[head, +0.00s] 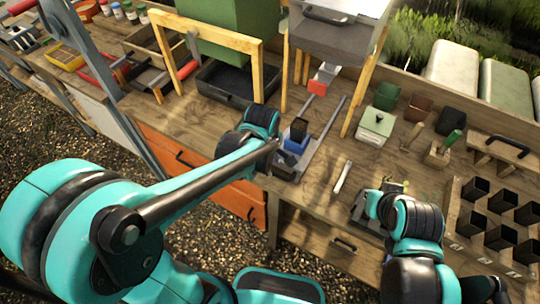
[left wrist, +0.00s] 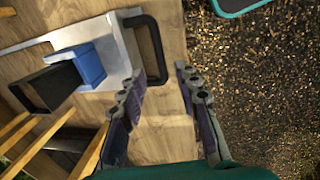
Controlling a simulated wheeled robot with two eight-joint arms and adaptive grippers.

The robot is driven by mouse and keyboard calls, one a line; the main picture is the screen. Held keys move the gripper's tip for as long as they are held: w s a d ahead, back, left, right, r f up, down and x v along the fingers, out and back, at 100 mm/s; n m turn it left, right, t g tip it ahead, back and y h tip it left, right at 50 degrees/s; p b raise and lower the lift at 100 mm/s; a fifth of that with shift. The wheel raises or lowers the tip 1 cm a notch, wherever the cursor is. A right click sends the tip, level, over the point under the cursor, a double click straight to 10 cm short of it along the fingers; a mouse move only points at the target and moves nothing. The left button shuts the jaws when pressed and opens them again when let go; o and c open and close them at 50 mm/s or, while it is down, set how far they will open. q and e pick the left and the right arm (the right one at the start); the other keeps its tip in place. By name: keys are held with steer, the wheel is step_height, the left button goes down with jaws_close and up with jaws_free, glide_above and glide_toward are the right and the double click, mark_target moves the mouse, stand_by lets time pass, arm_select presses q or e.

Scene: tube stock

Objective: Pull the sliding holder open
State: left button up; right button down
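The sliding holder (left wrist: 118,62) is a light grey metal plate with a black bar handle (left wrist: 152,45) at its end. It carries a blue block (left wrist: 88,62) and a black square tube (left wrist: 45,88). In the head view the holder (head: 318,143) lies on the workbench in front of the grey cabinet on wooden legs. My left gripper (left wrist: 158,73) is open and empty, with the handle's near end showing between its fingertips. Whether it touches the handle I cannot tell. In the head view its fingers are mostly hidden by its own wrist. My right gripper (head: 376,206) is low over the bench; its fingers are unclear.
A small red block (head: 321,78) sits behind the holder. A pale stick (head: 342,176) lies to its right. A green box (head: 375,126) and a rack of black pots (head: 500,212) stand further right. A wooden frame (head: 212,32) stands left. Orange drawers (head: 190,165) are below.

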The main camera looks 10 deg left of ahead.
arm_select(q)
step_height(320, 180, up, 7)
steer(key=s, duration=0.1)
steer(key=shift+s+a, duration=0.15)
steer(key=shift+a, duration=0.05)
stand_by(0.4)
steer(key=s+a+f+m+t+b, duration=0.2)
steer(key=s+a+m+t, duration=0.3)
steer(key=m, duration=0.9)
steer(key=s+a+b, duration=0.1)
steer(key=s+a, duration=0.1)
steer(key=s, duration=0.1)
steer(key=shift+a+m+y+b, duration=0.3)
steer(key=shift+a, duration=0.1)
